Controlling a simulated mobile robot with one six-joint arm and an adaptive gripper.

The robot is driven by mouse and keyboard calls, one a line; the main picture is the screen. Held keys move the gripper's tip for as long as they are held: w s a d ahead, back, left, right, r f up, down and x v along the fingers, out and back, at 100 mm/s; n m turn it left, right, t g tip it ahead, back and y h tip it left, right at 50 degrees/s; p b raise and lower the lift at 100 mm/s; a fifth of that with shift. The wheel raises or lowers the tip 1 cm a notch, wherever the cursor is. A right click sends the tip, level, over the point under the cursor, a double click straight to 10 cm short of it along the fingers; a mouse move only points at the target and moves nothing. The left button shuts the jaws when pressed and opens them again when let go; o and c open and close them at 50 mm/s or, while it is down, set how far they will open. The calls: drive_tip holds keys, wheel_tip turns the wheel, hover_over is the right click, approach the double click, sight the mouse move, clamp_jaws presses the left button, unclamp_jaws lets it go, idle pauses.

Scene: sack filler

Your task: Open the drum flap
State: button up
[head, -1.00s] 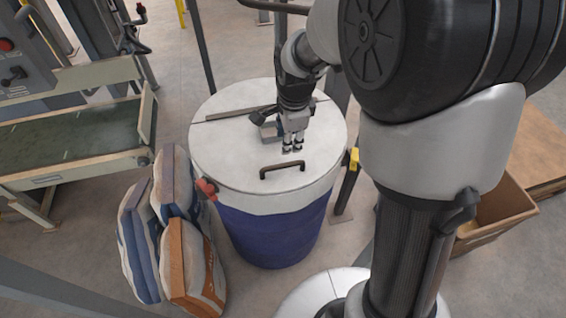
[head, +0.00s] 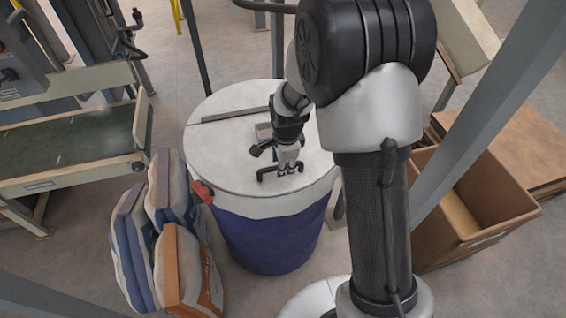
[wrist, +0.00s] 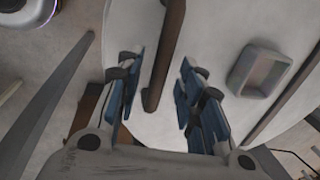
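The drum (head: 270,235) is blue below with a white top, and its flap (head: 225,165) lies flat and closed. A dark bar handle (head: 262,174) stands near the flap's front edge. It also shows in the wrist view (wrist: 168,45), running down between my fingers. My gripper (head: 288,172) is at the handle. In the wrist view my gripper (wrist: 162,92) is open, with blue finger pads on either side of the bar and gaps between pads and bar. A hinge strip (head: 235,115) crosses the drum top behind.
A small raised-rim square fitting (wrist: 258,70) sits on the drum top. Filled sacks (head: 170,230) stand left of the drum, near a red clamp (head: 202,191). A conveyor (head: 75,140) is at left. A cardboard box (head: 480,200) and a grey post (head: 490,110) are at right.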

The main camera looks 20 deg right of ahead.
drive_tip(key=shift+c, duration=0.5)
clamp_jaws()
